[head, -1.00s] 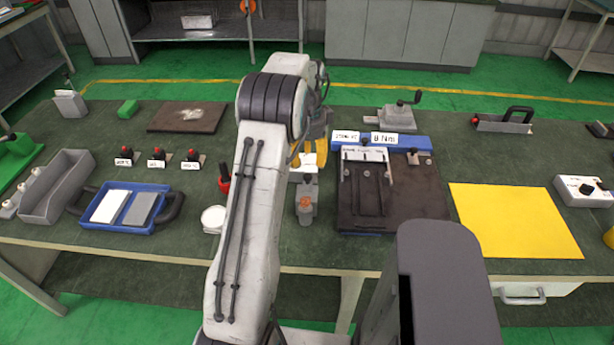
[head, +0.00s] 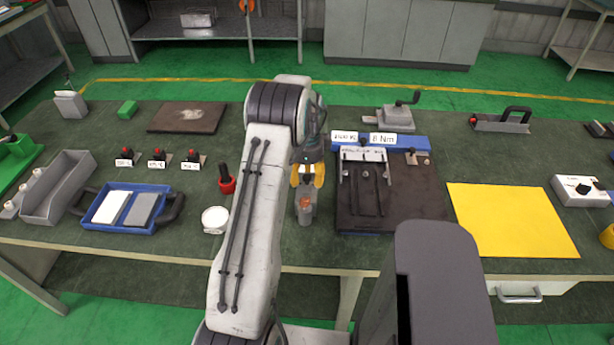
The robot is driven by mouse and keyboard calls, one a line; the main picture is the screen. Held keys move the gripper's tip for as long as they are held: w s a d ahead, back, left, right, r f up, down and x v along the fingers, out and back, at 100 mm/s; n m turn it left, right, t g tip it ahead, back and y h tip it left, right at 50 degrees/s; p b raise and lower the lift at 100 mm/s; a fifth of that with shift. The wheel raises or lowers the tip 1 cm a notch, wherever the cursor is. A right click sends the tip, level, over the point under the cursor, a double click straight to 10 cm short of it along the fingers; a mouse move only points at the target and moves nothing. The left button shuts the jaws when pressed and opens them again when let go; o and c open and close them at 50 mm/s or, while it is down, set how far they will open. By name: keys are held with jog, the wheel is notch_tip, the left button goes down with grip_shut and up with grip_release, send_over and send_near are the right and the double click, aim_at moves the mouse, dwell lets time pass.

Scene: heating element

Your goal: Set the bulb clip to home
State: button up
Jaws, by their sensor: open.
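My gripper (head: 308,175) has yellow fingertips, is open, and hangs over the bench just right of my arm. Directly below it in the picture stands a small grey device with an orange mark (head: 305,206). The fingers cover its back part, and I cannot tell whether they touch it. I cannot tell for sure which thing is the bulb clip; this grey device may be it. Right of it lies a dark fixture board (head: 415,196) with a blue back strip (head: 352,142), white labels and small metal clamps (head: 421,161).
A red-based black holder (head: 226,183) and a white round cup (head: 214,219) stand left of my arm. A blue tray (head: 92,217) is further left. A yellow sheet (head: 505,220) lies flat at right. A grey vise (head: 396,118) stands behind the board.

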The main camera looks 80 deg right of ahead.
grip_shut()
dwell(0.5)
